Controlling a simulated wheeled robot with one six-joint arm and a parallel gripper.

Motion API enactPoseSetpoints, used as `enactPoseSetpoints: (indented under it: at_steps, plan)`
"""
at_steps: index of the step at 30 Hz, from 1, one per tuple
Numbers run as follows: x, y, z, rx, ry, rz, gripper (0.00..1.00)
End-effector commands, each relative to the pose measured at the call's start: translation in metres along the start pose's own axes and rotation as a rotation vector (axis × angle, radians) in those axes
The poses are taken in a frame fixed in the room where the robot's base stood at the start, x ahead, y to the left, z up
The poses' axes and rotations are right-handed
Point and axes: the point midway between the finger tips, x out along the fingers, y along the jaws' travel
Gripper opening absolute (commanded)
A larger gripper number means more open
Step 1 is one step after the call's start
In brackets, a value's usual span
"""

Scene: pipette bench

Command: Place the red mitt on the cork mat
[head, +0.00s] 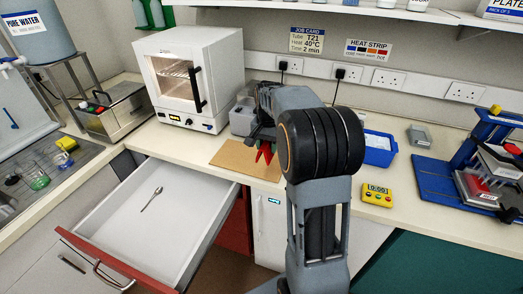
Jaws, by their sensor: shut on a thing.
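The red mitt (264,152) shows as a small red shape hanging below my gripper (261,128). My gripper is shut on the red mitt and holds it over the cork mat (232,155). My arm hides much of the gripper, part of the mitt and the right side of the mat. The cork mat lies flat on the bench in front of the white oven. I cannot tell whether the mitt touches the mat.
An open drawer (130,218) with a spoon (152,199) juts out below the bench at left. The white oven (187,78) stands behind the mat. A blue tray (380,148) and a yellow timer (377,195) sit right of my arm.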

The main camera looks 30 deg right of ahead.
Motion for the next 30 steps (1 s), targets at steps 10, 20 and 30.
enactPoseSetpoints:
  at_steps: [10, 20, 30]
  plan:
    - [0.05, -0.026, -0.059, 0.002, -0.002, 0.001, 0.17]
    - [0.069, -0.032, -0.072, 0.001, 0.0, 0.0, 0.17]
    - [0.102, -0.034, -0.076, 0.001, -0.001, 0.001, 0.17]
